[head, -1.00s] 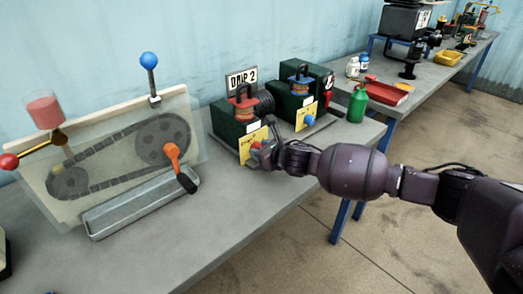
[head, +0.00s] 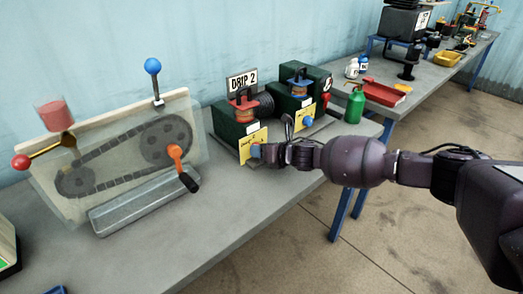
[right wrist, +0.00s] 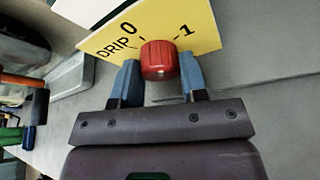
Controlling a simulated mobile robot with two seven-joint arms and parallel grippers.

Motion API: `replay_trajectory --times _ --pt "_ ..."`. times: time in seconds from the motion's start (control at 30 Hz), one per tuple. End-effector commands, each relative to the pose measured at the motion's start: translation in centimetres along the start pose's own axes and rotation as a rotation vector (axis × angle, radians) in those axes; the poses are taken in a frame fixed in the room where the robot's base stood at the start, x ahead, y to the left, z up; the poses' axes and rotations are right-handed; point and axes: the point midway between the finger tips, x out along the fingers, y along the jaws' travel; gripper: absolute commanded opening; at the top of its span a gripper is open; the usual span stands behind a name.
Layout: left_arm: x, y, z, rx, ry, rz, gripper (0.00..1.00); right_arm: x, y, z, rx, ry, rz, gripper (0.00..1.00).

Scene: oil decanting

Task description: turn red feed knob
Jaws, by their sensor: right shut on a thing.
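The red feed knob (right wrist: 159,60) sits on a yellow plate (right wrist: 205,22) marked DRIP, 0 and 1 in the right wrist view. My right gripper (right wrist: 159,76) is shut on the knob, with one blue-grey finger on each side of it. My left gripper is not in view.
A second green unit with a blue knob (head: 307,121) stands just right, close to my gripper. A green bottle (head: 355,107) and a red tray (head: 382,93) are farther right. A chain-drive panel with an orange-handled crank (head: 176,156) is left. The front table strip is clear.

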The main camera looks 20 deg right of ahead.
Motion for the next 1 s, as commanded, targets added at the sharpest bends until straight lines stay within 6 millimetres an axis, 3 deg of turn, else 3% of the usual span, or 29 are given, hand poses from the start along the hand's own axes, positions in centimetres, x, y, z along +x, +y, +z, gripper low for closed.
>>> replay_trajectory --times 0.53,0.57,0.7,1.0 --pt "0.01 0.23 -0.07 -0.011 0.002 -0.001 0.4 0.01 -0.02 -0.13 0.031 0.001 0.013 0.16" --pt "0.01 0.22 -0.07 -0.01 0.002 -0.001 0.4 0.01 -0.02 -0.13 0.031 0.001 0.013 0.41" --pt "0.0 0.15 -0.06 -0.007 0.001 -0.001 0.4 0.01 -0.02 -0.11 0.031 0.001 0.013 0.63" --pt "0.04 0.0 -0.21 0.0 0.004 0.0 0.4 -0.09 -0.03 -0.04 0.03 0.0 0.012 0.65"
